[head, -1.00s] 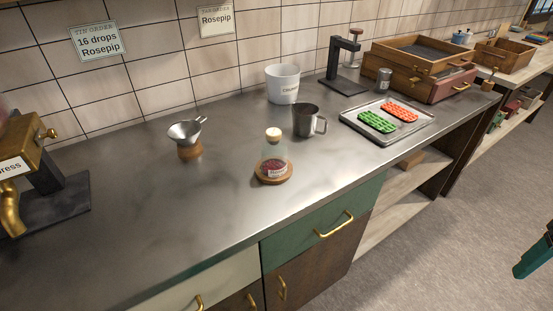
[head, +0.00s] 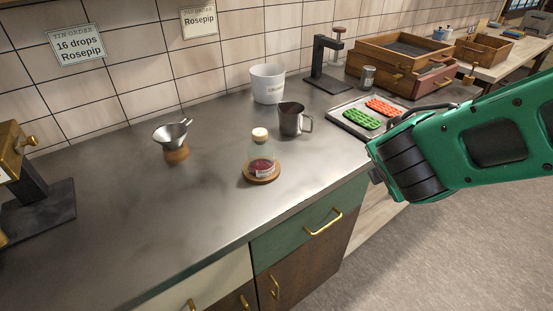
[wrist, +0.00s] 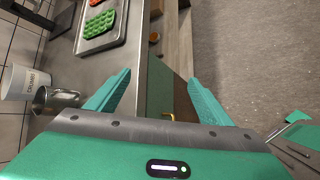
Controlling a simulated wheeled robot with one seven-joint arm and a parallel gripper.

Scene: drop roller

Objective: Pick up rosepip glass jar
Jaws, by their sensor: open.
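The rosepip glass jar (head: 262,154) stands upright on a round wooden coaster (head: 262,176) near the counter's front edge in the head view. It is clear glass with a pale round stopper, dark red contents and a small label. It does not show in the wrist view. My gripper (wrist: 158,82) is open and empty in the wrist view, its two teal fingers spread over the counter's front edge. In the head view my green arm reaches in from the right, and the fingers are not clearly visible there. The gripper is to the right of the jar and apart from it.
A metal pitcher (head: 291,119) stands close behind the jar, with a white bucket (head: 268,84) beyond. A funnel on a wooden stand (head: 174,141) is to the left. A metal tray (head: 345,118) holds green and orange molds.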

